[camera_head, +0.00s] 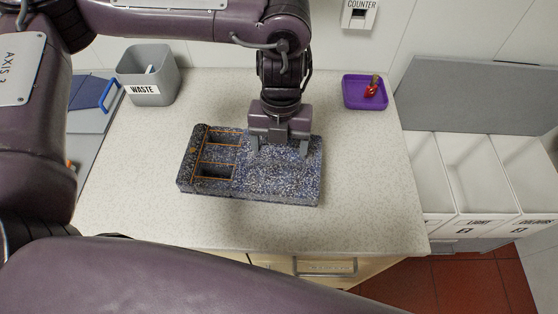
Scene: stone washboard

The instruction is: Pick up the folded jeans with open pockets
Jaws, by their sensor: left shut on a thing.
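The folded jeans (270,185) are a dark blue, white-speckled, block-like bundle lying flat on the pale counter. Orange stitch lines cross their left part, around two dark rectangular pocket openings. My left gripper (279,150) comes down from above at the back edge of the right half. Its two fingers are apart and shut on the jeans, with a stretch of the speckled surface between them. The exact contact at the fingertips is hard to make out. The jeans appear to rest on the counter. My right gripper is not in view.
A grey waste bin (161,91) stands at the back left and a purple tray (350,92) with a small red item (371,90) at the back right. White compartment bins (475,160) are beyond the right edge. Counter (370,180) right of the jeans is clear.

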